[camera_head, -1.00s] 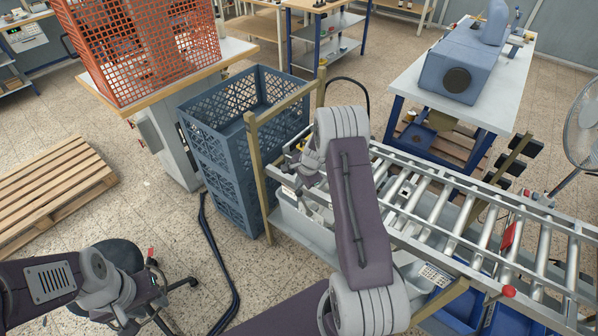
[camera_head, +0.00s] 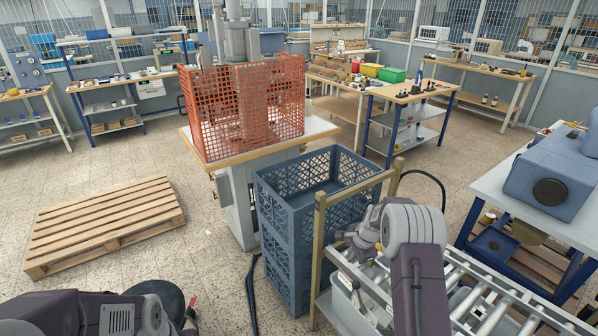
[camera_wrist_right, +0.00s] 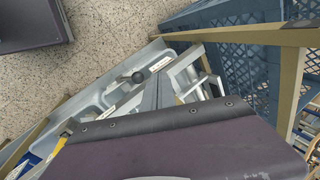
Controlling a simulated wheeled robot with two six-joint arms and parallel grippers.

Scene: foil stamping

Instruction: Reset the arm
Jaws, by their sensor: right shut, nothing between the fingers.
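My right arm comes in at the lower right of the head view, bent over the roller conveyor (camera_head: 480,305). My right gripper (camera_head: 346,238) is small and partly hidden by its wrist there, above the conveyor's left end.
Stacked blue crates (camera_head: 285,235) and a tan post frame (camera_head: 318,240) stand close beside the right gripper. A press behind an orange mesh guard (camera_head: 215,105) stands behind them. A wooden pallet (camera_head: 105,222) lies at left. A blue machine (camera_head: 550,175) stands at right.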

